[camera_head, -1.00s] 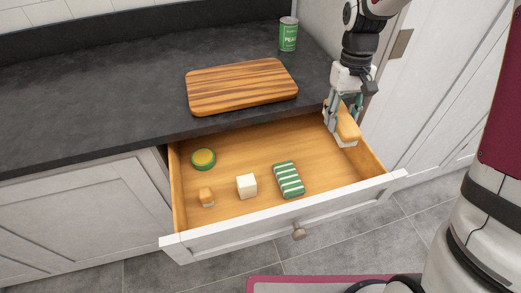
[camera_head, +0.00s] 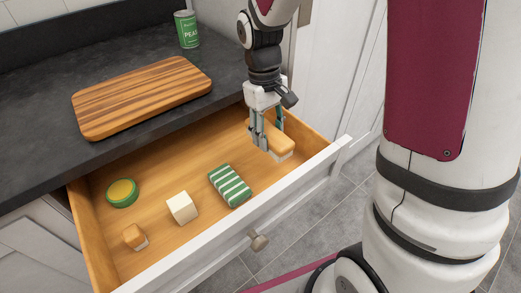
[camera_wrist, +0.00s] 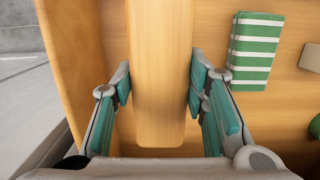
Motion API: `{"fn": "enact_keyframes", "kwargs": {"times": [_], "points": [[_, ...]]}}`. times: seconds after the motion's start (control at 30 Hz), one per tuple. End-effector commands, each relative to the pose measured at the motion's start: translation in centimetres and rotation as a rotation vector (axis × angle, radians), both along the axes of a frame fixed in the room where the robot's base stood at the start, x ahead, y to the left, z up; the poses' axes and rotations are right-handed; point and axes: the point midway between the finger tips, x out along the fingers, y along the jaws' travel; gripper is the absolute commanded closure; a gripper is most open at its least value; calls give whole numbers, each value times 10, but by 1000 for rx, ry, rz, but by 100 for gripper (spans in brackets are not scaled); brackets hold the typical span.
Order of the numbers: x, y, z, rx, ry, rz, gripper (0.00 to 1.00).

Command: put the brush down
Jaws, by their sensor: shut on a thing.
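The brush (camera_head: 282,142) has a wooden back and pale bristles below. It is at the right end of the open drawer (camera_head: 150,245). My gripper (camera_head: 268,146) points down and is shut on the brush's sides. In the wrist view the long wooden back of the brush (camera_wrist: 161,75) lies between the two teal finger pads of my gripper (camera_wrist: 161,88). The bristles are low in the drawer, close to its floor; I cannot tell whether they touch it.
In the drawer are a green-striped cloth (camera_head: 230,186), a white block (camera_head: 182,208), a small brush (camera_head: 135,236) and a round green-and-yellow item (camera_head: 122,193). Drawer floor is clear around the cloth.

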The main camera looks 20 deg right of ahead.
Motion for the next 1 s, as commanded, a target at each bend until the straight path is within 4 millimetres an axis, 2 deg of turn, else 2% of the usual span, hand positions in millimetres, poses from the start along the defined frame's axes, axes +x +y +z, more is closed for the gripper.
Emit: {"fn": "enact_keyframes", "kwargs": {"times": [0.03, 0.1, 0.27, 0.5, 0.93, 0.97, 1.0], "points": [[-1, 0, -10, 0, 4, 0, 95], [0, 0, -18, -1, 2, 0, 95], [0, 0, -28, 0, 0, 0, 95], [0, 0, -58, 0, 3, 1, 95], [0, 0, -65, 0, 0, 0, 95], [0, 0, -64, 0, 0, 0, 53], [0, 0, -64, 0, 0, 0, 44]]}}
